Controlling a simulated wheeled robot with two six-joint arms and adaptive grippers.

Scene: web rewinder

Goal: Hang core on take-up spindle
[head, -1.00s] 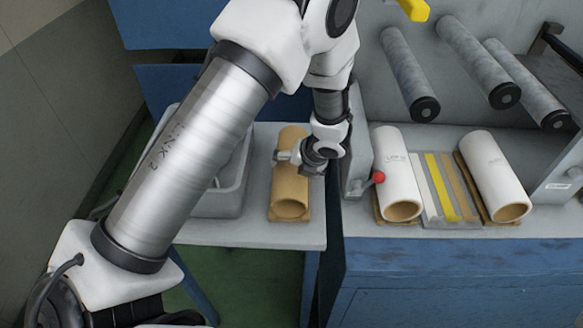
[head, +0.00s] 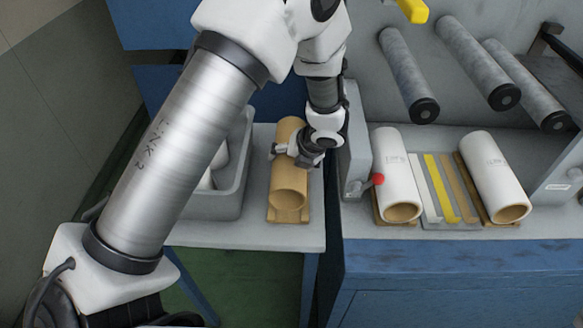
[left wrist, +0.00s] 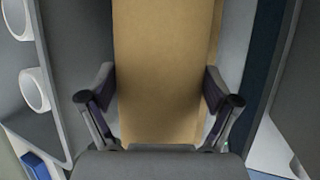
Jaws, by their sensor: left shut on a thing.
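A brown cardboard core (head: 290,170) is over its cradle (head: 289,215) on the small grey table, and it looks slightly raised. My left gripper (head: 282,150) is shut on the core at its middle. In the left wrist view the core (left wrist: 165,70) fills the middle, with the two fingers of the left gripper (left wrist: 160,90) on either side of it. Three grey rollers stick out from the machine face: a left one (head: 411,75), a middle one (head: 480,65) and a right one (head: 527,85). I cannot tell which is the take-up spindle. My right gripper is not in view.
A grey bin (head: 240,175) with white rolls stands left of the core. A red knob (head: 377,179) sits right of it. White rolls (head: 396,165) (head: 492,170) lie on the blue machine's ledge, with flat strips (head: 440,190) between them.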

